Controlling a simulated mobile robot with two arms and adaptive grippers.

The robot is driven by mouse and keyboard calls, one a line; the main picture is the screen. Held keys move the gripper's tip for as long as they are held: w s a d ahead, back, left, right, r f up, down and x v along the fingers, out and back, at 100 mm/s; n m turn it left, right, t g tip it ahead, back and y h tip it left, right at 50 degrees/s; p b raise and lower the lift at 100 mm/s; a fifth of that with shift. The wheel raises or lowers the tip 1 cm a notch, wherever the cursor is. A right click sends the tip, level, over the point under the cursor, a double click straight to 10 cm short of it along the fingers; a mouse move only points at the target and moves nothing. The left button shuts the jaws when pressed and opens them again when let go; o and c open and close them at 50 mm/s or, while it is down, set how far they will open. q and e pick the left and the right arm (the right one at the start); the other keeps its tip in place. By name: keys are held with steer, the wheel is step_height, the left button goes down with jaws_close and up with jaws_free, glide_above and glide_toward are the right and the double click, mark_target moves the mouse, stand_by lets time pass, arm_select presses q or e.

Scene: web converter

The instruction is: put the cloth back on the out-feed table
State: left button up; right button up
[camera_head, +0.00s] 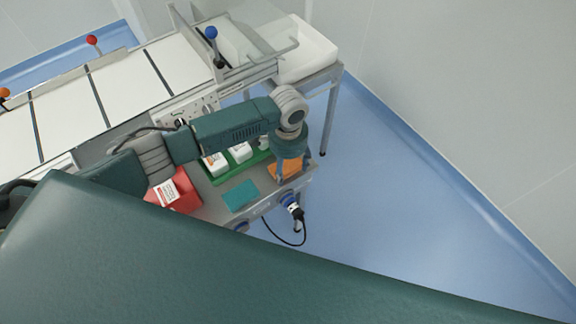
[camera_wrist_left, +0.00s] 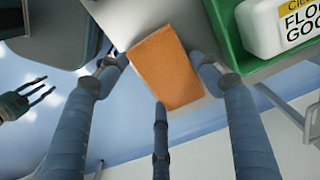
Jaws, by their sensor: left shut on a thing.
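The orange cloth (camera_head: 285,168) lies at the right end of the grey cart top, partly hidden by my left gripper (camera_head: 287,170). In the left wrist view the orange cloth (camera_wrist_left: 165,65) shows as a flat rectangle between the long blue-grey fingers of my left gripper (camera_wrist_left: 162,75). The left gripper is shut on the cloth, pointing down from above; the exact contact is hard to see. A second, teal cloth (camera_head: 241,195) lies flat on the cart nearby. What looks like my right gripper (camera_wrist_left: 35,95) shows small at the wrist view's left edge, its dark fingers spread.
A green tray (camera_head: 221,180) with white bottles stands beside the orange cloth; its wall and a bottle (camera_wrist_left: 280,25) are close in the wrist view. A red box (camera_head: 175,192) sits left. Behind is the white converter table (camera_head: 125,85), with a white bin (camera_head: 308,50) at its end.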

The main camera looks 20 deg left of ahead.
arm_select(q)
steer(key=shift+f, duration=0.2)
steer(key=shift+f, duration=0.15)
steer(key=o, duration=1.1)
steer(key=shift+c, duration=0.2)
steer(key=shift+o, duration=0.4)
